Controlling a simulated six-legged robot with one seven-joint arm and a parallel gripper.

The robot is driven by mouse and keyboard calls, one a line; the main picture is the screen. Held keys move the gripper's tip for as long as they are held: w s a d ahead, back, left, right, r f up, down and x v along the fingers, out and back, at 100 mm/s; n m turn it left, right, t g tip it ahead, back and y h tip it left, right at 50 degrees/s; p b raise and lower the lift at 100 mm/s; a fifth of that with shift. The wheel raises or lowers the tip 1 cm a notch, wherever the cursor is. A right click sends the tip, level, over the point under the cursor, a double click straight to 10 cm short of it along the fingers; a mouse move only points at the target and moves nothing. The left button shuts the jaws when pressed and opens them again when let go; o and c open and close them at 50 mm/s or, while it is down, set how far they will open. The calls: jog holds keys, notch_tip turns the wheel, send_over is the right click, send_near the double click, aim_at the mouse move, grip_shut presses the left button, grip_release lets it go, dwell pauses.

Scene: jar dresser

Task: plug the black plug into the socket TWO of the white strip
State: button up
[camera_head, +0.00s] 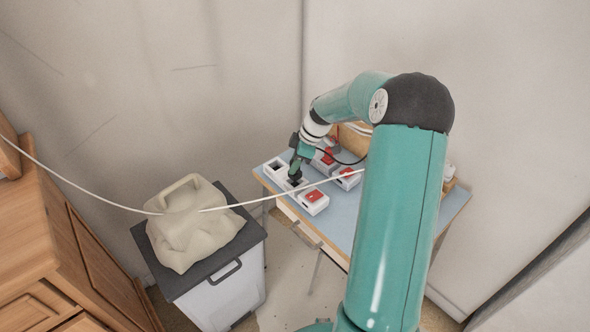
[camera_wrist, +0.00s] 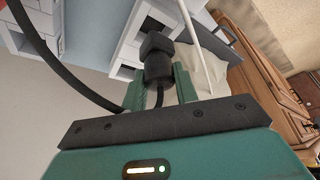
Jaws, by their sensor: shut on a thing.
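My gripper (camera_head: 296,171) is over the near part of the blue-topped table. It is shut on the black plug (camera_wrist: 157,57), which sits between its green fingers (camera_wrist: 160,85) in the wrist view, its black cord trailing off to the left. A white strip (camera_head: 314,201) with a red part at its right end lies directly below the gripper. In the wrist view the plug's far end overlaps the white strip (camera_wrist: 127,52). I cannot tell whether the plug touches the strip or is in a socket. No socket numbers are legible.
More white units with red parts (camera_head: 348,178) stand farther back on the blue table (camera_head: 279,187). A beige bag (camera_head: 190,235) rests on a lidded bin to the left. A wooden dresser (camera_head: 62,235) is farther left.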

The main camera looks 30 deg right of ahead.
jog(key=shift+w+d+f, duration=0.1)
jog(key=shift+f, duration=1.55)
jog(key=shift+f, duration=0.15)
jog(key=o, duration=1)
